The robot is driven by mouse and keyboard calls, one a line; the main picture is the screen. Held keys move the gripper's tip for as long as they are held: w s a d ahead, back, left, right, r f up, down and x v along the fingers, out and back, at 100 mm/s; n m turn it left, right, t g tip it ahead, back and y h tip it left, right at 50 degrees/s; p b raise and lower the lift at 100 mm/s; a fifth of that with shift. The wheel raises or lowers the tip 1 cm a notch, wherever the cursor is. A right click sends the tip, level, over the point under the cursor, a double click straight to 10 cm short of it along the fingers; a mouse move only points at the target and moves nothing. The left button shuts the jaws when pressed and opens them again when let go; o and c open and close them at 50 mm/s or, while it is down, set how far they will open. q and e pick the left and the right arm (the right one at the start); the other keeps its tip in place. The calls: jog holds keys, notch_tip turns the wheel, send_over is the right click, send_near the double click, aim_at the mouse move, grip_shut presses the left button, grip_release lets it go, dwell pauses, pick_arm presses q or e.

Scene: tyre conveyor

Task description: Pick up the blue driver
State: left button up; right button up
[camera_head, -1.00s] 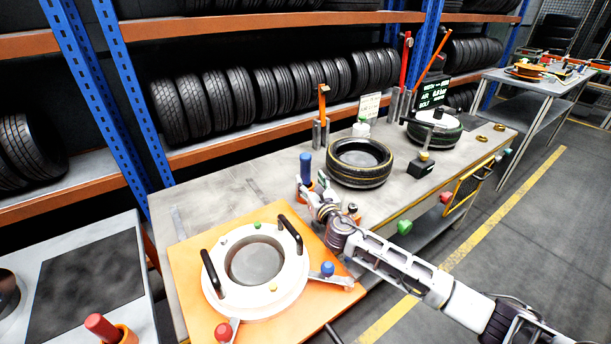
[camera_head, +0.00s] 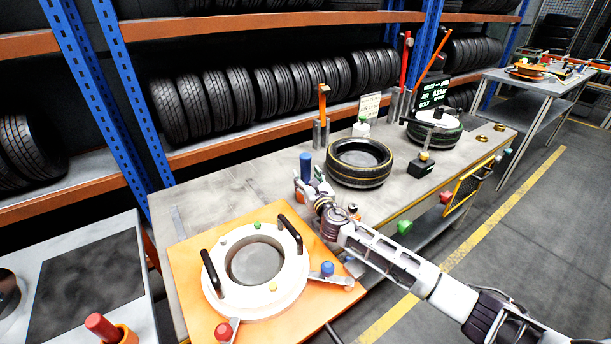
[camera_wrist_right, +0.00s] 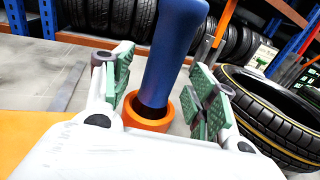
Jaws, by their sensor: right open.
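The blue driver (camera_head: 305,164) stands upright on the workbench, left of a tyre. In the right wrist view its blue handle (camera_wrist_right: 174,50) rises from an orange ring-shaped holder (camera_wrist_right: 148,112). My right gripper (camera_wrist_right: 165,95) is open, with its green finger pads on either side of the driver. I see gaps between the pads and the handle, and cannot tell any contact. In the head view my right gripper (camera_head: 302,186) is at the driver's lower part and hides most of the holder. My left gripper is not in view.
A tyre (camera_head: 359,163) lies just right of the driver. An orange board (camera_head: 190,255) with a white ring fixture (camera_head: 215,292) and black handles is in front. A red-handled tool (camera_head: 101,325) stands at the lower left. Bare bench lies left of the driver.

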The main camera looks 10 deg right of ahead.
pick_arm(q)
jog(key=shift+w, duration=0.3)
pick_arm(e)
jog(key=shift+w, duration=1.05)
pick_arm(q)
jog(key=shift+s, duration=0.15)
pick_arm(e)
jog(key=shift+c, duration=0.5)
jog(key=c, duration=0.9)
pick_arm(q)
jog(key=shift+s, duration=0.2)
pick_arm(e)
jog(key=shift+r, duration=0.1)
jog(key=shift+c, duration=0.6)
jog(key=shift+r, duration=0.1)
